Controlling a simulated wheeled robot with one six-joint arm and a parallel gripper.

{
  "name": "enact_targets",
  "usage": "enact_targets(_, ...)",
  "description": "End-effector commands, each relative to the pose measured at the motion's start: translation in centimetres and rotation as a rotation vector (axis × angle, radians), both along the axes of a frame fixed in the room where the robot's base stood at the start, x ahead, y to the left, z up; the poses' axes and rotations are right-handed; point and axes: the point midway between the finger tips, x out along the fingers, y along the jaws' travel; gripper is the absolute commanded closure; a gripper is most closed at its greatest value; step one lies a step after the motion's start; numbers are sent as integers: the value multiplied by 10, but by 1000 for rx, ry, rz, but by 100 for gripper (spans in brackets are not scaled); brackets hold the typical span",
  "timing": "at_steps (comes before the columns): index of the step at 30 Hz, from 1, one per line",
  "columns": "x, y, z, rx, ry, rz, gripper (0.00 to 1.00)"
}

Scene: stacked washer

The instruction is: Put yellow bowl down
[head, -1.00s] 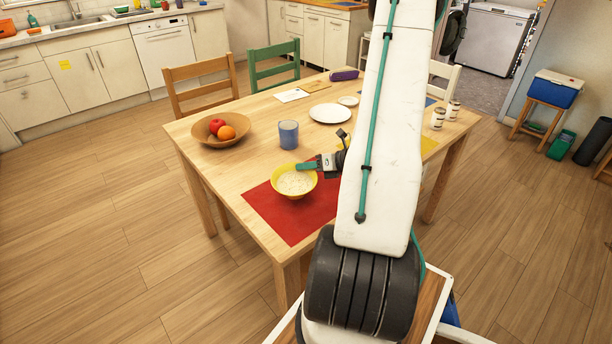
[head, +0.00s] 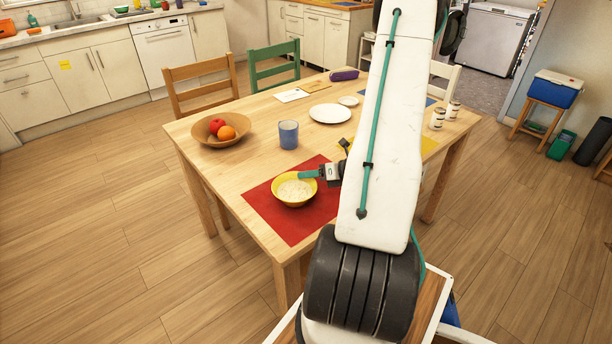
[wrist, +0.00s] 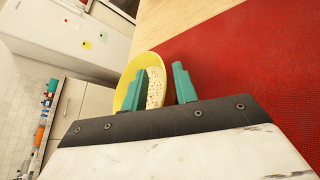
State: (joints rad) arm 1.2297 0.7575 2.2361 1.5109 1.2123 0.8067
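The yellow bowl (head: 284,199) with pale, speckled contents is upright over the red placemat (head: 310,222) near the table's front edge. It appears to rest on the mat. My gripper (head: 308,175) is at the bowl's far right rim, with one teal finger showing over the rim. In the wrist view, the two teal fingers (wrist: 160,78) stand clearly apart, with part of the bowl (wrist: 122,92) and its contents showing between and beyond them. One finger overlaps the bowl's inside and the other is against the red mat (wrist: 240,70). The exact contact at the rim is hidden.
A blue cup (head: 288,134) stands behind the bowl. A wooden bowl with fruit (head: 203,136) is at the left, and a white plate (head: 329,113) is farther back. Two small jars (head: 438,120) stand at the right. Bare tabletop lies left of the mat.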

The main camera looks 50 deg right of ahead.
Motion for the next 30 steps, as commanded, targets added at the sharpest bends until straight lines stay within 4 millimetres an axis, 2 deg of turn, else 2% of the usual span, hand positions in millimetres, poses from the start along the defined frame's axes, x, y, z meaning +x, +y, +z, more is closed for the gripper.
enact_targets(12,-75,-27,30,-2,-1,-3,71)
enact_targets(17,-91,-33,37,-1,-1,-3,71)
enact_targets(20,-91,-31,43,-15,-1,22,71)
enact_targets(23,-77,-14,60,-83,-5,127,71)
enact_targets(25,-59,10,81,-168,-14,263,71)
enact_targets(26,-51,23,91,-215,-21,333,71)
enact_targets(30,-23,95,139,-454,-75,711,71)
